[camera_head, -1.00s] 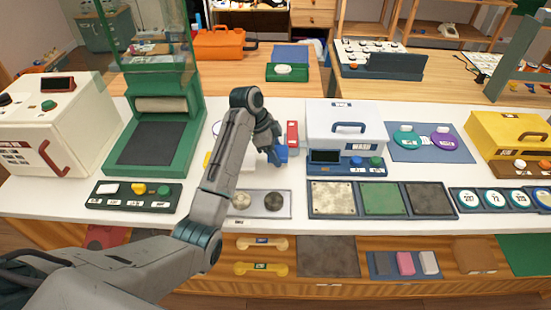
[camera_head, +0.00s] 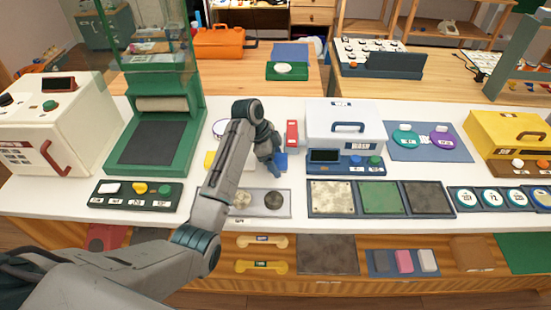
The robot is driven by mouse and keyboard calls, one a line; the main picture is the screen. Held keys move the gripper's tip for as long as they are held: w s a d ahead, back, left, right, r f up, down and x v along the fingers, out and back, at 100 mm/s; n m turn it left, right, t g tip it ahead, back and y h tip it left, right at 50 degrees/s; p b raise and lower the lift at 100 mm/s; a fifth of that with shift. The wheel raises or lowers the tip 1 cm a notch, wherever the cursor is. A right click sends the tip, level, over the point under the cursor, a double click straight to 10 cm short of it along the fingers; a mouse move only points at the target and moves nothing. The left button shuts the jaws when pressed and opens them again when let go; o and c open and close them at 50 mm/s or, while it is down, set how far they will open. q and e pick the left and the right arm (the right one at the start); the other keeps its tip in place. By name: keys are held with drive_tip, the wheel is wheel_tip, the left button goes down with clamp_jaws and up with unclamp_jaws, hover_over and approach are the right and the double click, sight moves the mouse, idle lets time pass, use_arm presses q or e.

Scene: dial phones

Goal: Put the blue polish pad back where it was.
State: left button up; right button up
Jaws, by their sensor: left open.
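A blue block (camera_head: 282,161), which may be the blue polish pad, lies on the white counter (camera_head: 300,205), partly hidden by my left gripper. My left gripper (camera_head: 274,166) points down right beside it, with its jaws open; whether they straddle the block cannot be told. On the low shelf, a blue tray (camera_head: 402,273) holds a pink pad (camera_head: 404,261) and a pale grey pad (camera_head: 428,261); its left part looks bare or dull blue-grey. My right gripper is not in view.
A red-and-white item (camera_head: 292,134) and a white case (camera_head: 346,124) stand close to my left gripper. A green press (camera_head: 155,145) stands to the left.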

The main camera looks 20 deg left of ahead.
use_arm(q)
drive_tip(key=b+v, duration=0.1)
drive_tip(key=v, duration=0.5)
drive_tip(key=shift+a+r, duration=0.15)
drive_tip(key=shift+r, duration=0.05)
drive_tip(key=p+v, duration=0.3)
drive_tip(key=v, duration=0.2)
drive_tip(key=shift+s+a+r, duration=0.1)
drive_tip(key=shift+r, duration=0.25)
